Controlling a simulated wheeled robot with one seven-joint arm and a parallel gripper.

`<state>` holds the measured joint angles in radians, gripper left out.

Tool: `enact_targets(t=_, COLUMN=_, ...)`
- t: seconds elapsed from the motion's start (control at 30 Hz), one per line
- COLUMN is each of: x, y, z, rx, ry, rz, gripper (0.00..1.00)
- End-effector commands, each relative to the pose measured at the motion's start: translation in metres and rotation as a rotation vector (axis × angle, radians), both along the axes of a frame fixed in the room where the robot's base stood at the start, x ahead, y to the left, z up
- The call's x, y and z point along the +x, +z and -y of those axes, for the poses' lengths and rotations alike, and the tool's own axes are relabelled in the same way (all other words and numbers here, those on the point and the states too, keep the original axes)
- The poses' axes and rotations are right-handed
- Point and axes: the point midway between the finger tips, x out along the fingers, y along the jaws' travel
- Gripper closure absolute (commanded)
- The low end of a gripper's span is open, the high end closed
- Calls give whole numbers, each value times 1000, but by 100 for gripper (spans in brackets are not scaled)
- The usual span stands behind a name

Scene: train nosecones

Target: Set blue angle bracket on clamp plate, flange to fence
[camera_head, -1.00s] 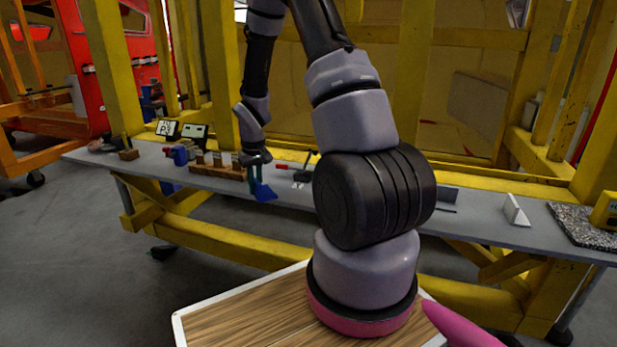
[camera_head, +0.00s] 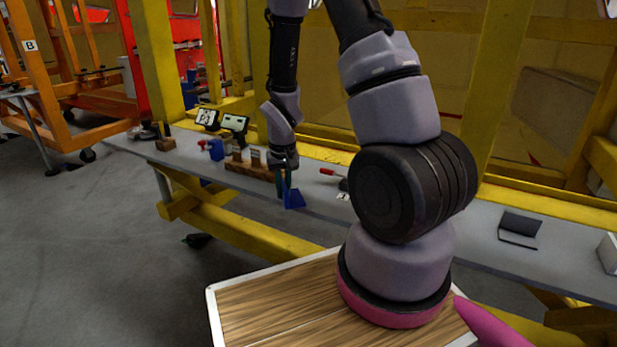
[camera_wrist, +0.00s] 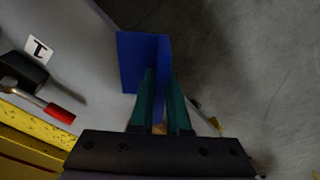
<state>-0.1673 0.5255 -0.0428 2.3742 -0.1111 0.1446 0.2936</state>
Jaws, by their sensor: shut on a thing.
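The blue angle bracket (camera_head: 294,200) is in my gripper (camera_head: 284,182), held near the front edge of the grey bench. In the wrist view the bracket (camera_wrist: 138,62) shows two faces meeting at a corner, and the green fingers (camera_wrist: 160,100) are shut on it. Whether it touches the bench is unclear. A clamp with a red handle (camera_head: 329,172) is to the right of the gripper, partly hidden by my arm. Its handle (camera_wrist: 60,113) is at the left in the wrist view, beside a printed label (camera_wrist: 39,49). I cannot make out the clamp plate or fence clearly.
On the grey bench (camera_head: 450,215), a wooden block with slots (camera_head: 248,168), a blue vise-like item (camera_head: 214,150) and two small displays (camera_head: 221,120) stand left of the gripper. A dark plate (camera_head: 520,224) and a pale piece (camera_head: 608,252) lie right. Yellow frame posts rise behind.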

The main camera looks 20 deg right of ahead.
Motion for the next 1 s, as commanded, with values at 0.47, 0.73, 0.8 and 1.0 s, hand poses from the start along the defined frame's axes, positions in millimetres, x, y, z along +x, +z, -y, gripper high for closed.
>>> enact_targets(t=0.47, x=51, y=0, z=64, rx=0, ry=2, rz=0, gripper=100)
enact_targets(t=0.73, x=73, y=0, z=93, rx=0, ry=-3, rz=0, gripper=100)
enact_targets(t=0.8, x=74, y=-8, z=96, rx=1, ry=3, rz=-5, gripper=100)
enact_targets(t=1.0, x=75, y=-15, z=95, rx=0, ry=2, rz=0, gripper=100)
